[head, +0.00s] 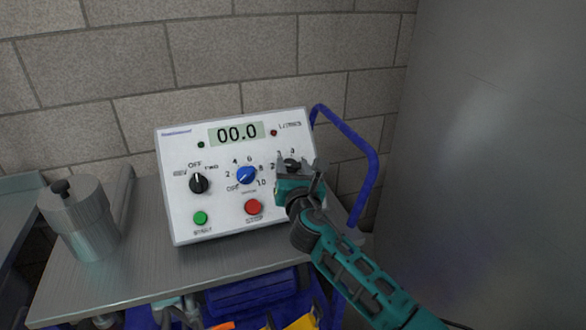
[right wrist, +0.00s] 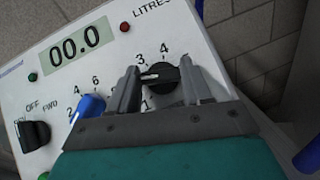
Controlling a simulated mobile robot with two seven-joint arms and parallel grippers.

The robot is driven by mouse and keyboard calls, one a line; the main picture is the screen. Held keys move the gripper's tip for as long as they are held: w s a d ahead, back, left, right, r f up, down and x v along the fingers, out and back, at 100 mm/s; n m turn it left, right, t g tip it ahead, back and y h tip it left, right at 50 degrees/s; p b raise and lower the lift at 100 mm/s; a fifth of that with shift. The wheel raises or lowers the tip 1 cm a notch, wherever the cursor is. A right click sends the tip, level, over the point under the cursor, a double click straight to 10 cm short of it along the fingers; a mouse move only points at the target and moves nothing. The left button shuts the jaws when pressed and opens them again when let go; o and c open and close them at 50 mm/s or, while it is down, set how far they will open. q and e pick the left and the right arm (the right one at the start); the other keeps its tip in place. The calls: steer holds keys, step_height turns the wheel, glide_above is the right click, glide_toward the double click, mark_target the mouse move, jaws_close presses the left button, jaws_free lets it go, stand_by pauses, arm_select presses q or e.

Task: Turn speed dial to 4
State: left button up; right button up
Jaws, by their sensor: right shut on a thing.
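The control box (head: 180,225) stands on a metal bench with its panel facing me. Its right black dial (head: 291,164) also shows in the right wrist view (right wrist: 166,78), with the marks 1, 3 and 4 visible around it. The dial's white pointer line points left in that view, below the 3, toward a spot hidden by a finger. My right gripper (head: 300,170) is shut on this dial, one finger on each side (right wrist: 160,92). My left gripper is not in view.
The panel also has a black OFF/FWD/REV knob (head: 199,183), a blue knob (head: 246,175), a green button (head: 200,218) and a red button (head: 253,207). The display (head: 237,133) reads 00.0. A metal canister (head: 83,225) stands left. A blue tube frame (head: 358,145) rises right.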

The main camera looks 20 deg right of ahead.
steer(key=c, duration=0.3)
steer(key=shift+m+h, duration=0.3)
steer(key=shift+m, duration=0.1)
